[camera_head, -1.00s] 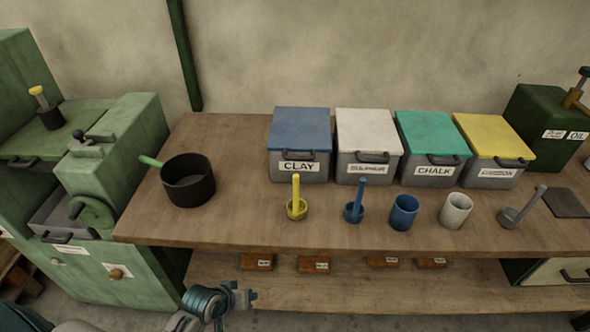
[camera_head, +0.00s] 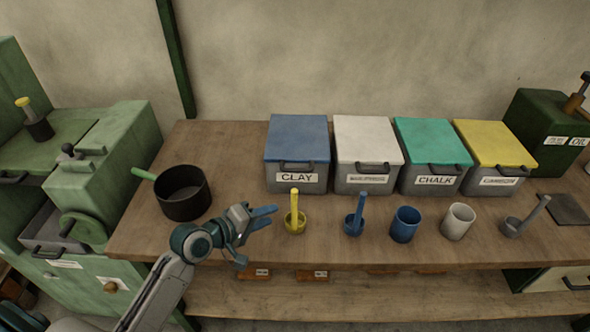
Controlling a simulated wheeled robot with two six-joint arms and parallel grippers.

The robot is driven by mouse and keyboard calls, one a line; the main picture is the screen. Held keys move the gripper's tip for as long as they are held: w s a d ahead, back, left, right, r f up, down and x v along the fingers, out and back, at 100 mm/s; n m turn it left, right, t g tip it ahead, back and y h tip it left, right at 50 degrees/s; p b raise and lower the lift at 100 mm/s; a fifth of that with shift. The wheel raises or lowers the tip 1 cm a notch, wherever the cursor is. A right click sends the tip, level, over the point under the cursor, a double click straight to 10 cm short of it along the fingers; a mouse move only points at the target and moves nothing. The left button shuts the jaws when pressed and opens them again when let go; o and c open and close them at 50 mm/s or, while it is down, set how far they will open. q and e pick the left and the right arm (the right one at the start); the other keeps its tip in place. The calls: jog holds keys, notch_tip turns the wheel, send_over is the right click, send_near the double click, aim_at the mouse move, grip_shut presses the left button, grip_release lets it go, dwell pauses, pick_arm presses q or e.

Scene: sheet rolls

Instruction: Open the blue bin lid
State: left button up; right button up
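The blue bin lid (camera_head: 298,138) lies flat and closed on the grey bin labelled CLAY (camera_head: 284,180), at the back of the table. A dark handle (camera_head: 297,167) sits at the lid's front edge. My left gripper (camera_head: 257,234) is over the table's front edge, in front of and a little left of the bin. Its fingers are spread apart with nothing between them. It is clear of the lid and handle. My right gripper is not in view.
A yellow scoop (camera_head: 294,219) stands just right of my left gripper, in front of the blue bin. A black pot (camera_head: 183,193) stands to the left. White, green and yellow lidded bins are to the right, with a blue scoop (camera_head: 354,221) and cups before them.

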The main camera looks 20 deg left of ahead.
aim_at(292, 172)
pick_arm(q)
jog(key=w+a+r+n+t, duration=0.2)
jog(key=w+r+n, duration=0.2)
jog(key=w+r, duration=0.15)
jog(key=shift+h, duration=0.4)
jog(key=p+x, duration=0.2)
jog(key=x, duration=0.8)
jog(key=shift+w+f, duration=0.15)
jog(key=shift+f, duration=0.1)
grip_shut()
